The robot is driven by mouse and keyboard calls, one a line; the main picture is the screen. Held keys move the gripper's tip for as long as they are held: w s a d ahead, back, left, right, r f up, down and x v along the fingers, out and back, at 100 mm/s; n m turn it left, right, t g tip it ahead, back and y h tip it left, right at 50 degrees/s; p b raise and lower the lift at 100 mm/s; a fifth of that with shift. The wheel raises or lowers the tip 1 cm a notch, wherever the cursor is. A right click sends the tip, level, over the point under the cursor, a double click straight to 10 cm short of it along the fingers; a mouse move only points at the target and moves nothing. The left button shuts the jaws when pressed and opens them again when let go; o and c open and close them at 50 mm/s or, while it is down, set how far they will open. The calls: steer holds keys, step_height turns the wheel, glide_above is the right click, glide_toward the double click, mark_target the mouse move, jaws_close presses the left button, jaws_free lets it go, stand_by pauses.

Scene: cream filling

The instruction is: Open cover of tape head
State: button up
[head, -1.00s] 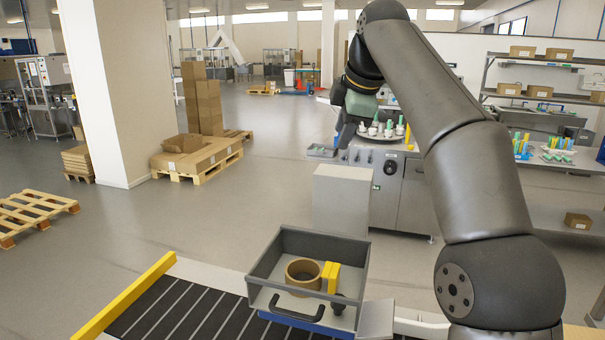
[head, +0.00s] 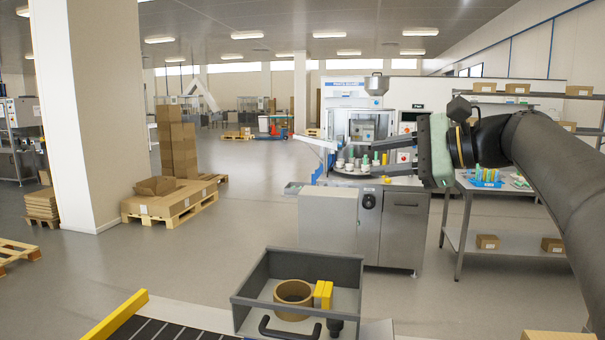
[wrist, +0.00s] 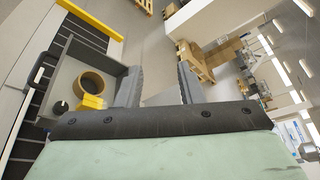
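An open-topped grey box (head: 250,299) with a black handle (head: 290,329) stands at the front centre in the head view. A brown tape roll (head: 293,299), a yellow block (head: 323,294) and a dark knob (head: 334,327) are in it. I see no separate cover that I can identify. The wrist view shows the box (wrist: 62,77) at left, with the roll (wrist: 97,82) and yellow block (wrist: 93,102). My gripper (wrist: 158,68) is open and empty, its fingers apart. In the head view my gripper's green body is raised at right, well apart from the box.
A steel filling machine (head: 404,228) with a grey cabinet (head: 328,222) in front stands behind the box. A yellow rail (head: 115,317) edges the dark conveyor (head: 150,331) at front left. Cartons on a pallet (head: 172,203) stand beside a white pillar (head: 82,120). The floor between is clear.

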steer(key=p+x, duration=0.2)
steer(key=x, duration=1.4)
steer(key=shift+a, duration=0.2)
steer(key=shift+f, duration=0.1)
jaws_close()
steer(key=c, duration=0.7)
jaws_free()
steer(key=o, duration=0.7)
steer(key=b+v, duration=0.2)
steer(key=v, duration=1.5)
steer(key=shift+d, duration=0.2)
